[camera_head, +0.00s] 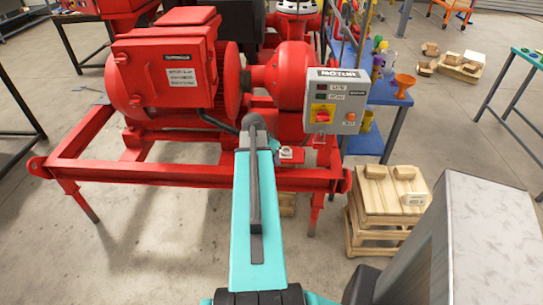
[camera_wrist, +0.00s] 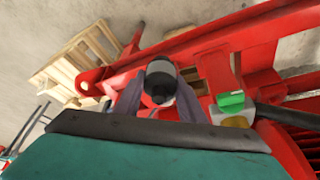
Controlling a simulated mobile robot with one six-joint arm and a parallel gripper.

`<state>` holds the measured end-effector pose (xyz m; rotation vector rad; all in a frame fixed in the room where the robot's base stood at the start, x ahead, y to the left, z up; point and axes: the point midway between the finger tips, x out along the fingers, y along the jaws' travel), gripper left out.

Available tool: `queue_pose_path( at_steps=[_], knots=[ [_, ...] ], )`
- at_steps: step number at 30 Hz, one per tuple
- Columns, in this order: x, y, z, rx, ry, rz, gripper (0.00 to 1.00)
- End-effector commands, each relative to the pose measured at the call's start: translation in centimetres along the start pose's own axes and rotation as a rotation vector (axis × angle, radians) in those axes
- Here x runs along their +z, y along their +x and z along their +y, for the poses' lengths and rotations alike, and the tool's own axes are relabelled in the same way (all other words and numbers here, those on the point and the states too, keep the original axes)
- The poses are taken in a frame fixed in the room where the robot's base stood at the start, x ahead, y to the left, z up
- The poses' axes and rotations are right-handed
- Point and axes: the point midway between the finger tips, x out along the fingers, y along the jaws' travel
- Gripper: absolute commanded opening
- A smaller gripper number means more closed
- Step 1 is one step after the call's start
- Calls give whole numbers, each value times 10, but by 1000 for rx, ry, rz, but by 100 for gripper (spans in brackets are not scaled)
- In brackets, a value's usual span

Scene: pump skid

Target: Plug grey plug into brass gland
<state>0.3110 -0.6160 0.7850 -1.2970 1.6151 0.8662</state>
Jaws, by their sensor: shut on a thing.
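My gripper (camera_wrist: 157,100) is shut on the grey plug (camera_wrist: 160,74), a dark rounded piece with a paler top, between its two fingers in the wrist view. The plug is above the red frame, and its far end is hidden. A small yellowish, brass-like piece (camera_wrist: 236,122) sits on a pale block right of the gripper, beside a green piece (camera_wrist: 230,99); I cannot tell surely that it is the gland. The plug appears apart from it. In the head view my arm hides the gripper and plug.
The red skid frame (camera_head: 190,174) carries the red motor (camera_head: 228,80) and pump. A grey control box (camera_head: 336,100) stands right of my arm. A wooden crate (camera_head: 390,205) is on the floor at right, and a blue shelf (camera_head: 385,93) stands behind. The floor at front left is clear.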

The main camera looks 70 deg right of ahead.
Motion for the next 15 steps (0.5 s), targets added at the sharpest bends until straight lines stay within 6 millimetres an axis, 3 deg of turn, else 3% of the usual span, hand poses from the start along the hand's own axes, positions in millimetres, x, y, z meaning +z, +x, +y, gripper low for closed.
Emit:
queue_pose_path(
  at_steps=[8, 15],
  knots=[
    [4, -6, -9, -9, -21, -1, 9],
    [26, -34, -52, -51, -126, -5, 9]
  ],
)
